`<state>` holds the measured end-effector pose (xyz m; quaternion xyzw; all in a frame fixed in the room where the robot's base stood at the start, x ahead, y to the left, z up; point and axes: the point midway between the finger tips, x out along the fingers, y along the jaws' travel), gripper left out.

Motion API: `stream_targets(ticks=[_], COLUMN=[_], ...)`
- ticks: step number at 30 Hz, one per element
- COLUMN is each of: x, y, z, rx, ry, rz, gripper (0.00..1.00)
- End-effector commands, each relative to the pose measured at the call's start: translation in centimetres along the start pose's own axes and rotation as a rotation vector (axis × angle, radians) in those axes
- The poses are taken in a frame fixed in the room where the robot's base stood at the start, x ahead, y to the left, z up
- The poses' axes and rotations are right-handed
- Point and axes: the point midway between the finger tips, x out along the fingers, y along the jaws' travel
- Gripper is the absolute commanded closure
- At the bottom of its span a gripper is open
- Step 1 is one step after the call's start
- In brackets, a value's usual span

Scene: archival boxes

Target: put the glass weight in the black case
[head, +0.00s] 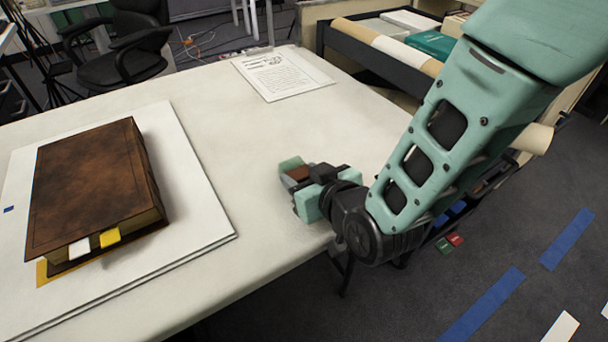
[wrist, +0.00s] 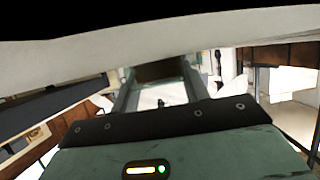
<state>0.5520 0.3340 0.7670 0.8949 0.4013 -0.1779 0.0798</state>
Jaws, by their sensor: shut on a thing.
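My gripper (head: 304,185) is above the near right part of the table, close to its edge. Its teal fingers are shut on a small brown block (head: 298,173). The wrist view shows my gripper (wrist: 158,74) with the dark brown block (wrist: 160,70) between its two fingers. I cannot tell whether this block is the glass weight, as no clear glass shows on it. I see no other glass weight and no black case that I can make out in either view.
The pale table (head: 250,130) is clear in its middle. A large brown book (head: 95,180) lies on a white board (head: 200,205) at left. A printed sheet (head: 282,75) lies at the back. A dark-sided bin of rolls (head: 375,52) stands beyond. A black chair (head: 118,45) is behind the table.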

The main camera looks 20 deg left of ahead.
Motion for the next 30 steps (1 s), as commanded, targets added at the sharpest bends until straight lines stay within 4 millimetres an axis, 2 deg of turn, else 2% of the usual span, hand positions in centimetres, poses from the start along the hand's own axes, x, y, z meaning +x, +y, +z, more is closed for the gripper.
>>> stream_targets(ticks=[1, 2, 3, 4, 16, 20, 30], x=[0.1, 0.1, 0.1, 0.1, -0.2, -2.3, -9.4], y=[0.0, 0.0, 0.0, 0.0, 0.0, 0.0, 0.3], z=[0.3, 0.2, 0.2, 0.2, 0.1, 0.0, -0.3], rx=[0.0, 0.0, 0.0, 0.0, 0.0, 0.0, -0.001], ry=[0.001, 0.0, 0.0, 0.0, -0.001, -0.001, -0.001], rz=[0.0, 0.0, 0.0, 0.0, 0.0, 0.0, 0.0], gripper=[0.89, 0.49, 0.38, 0.33, 0.33, 0.33, 0.33])
